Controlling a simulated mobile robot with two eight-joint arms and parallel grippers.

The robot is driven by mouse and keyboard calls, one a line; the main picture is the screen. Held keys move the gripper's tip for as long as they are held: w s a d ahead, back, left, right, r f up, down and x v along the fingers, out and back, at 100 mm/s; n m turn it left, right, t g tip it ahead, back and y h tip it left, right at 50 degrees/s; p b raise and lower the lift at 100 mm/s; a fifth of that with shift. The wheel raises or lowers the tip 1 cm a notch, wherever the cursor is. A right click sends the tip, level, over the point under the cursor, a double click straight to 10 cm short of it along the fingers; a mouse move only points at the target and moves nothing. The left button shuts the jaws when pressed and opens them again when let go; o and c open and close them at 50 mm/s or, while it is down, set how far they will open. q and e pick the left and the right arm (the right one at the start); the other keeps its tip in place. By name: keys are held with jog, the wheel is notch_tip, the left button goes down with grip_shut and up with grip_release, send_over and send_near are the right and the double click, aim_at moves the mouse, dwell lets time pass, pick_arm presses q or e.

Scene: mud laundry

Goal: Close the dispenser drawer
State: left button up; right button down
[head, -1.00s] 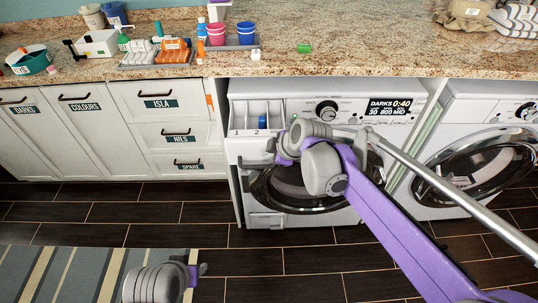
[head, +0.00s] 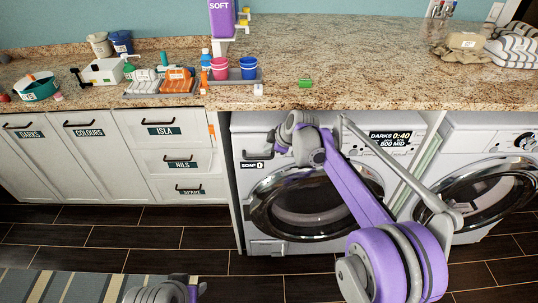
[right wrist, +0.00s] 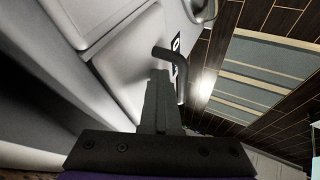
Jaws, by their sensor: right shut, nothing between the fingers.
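The dispenser drawer (head: 257,155) is at the upper left of the left washing machine. Its front has a "SOAP" label and sits flush with the machine, as far as I can see. My right gripper (head: 272,141) is shut and empty at the right end of the drawer front, partly hidden by its own wrist. In the right wrist view the shut fingers (right wrist: 160,100) reach close to the dark drawer handle (right wrist: 174,65); I cannot tell whether they touch. My left gripper (head: 192,291) is at the bottom edge, mostly cut off.
The left washing machine (head: 262,247) has a shut round door. A second washer (head: 490,175) stands to the right. White cabinets (head: 75,160) are on the left. The floor in front is clear.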

pick_arm(q)
jog(key=shift+s+r, duration=0.1)
jog(key=shift+r, duration=0.15)
pick_arm(e)
jog(key=shift+w+r, duration=0.1)
jog(key=shift+w, duration=0.45)
jog(key=shift+d, duration=0.1)
pick_arm(q)
jog(key=shift+r, duration=0.1)
pick_arm(e)
jog(key=shift+r, duration=0.15)
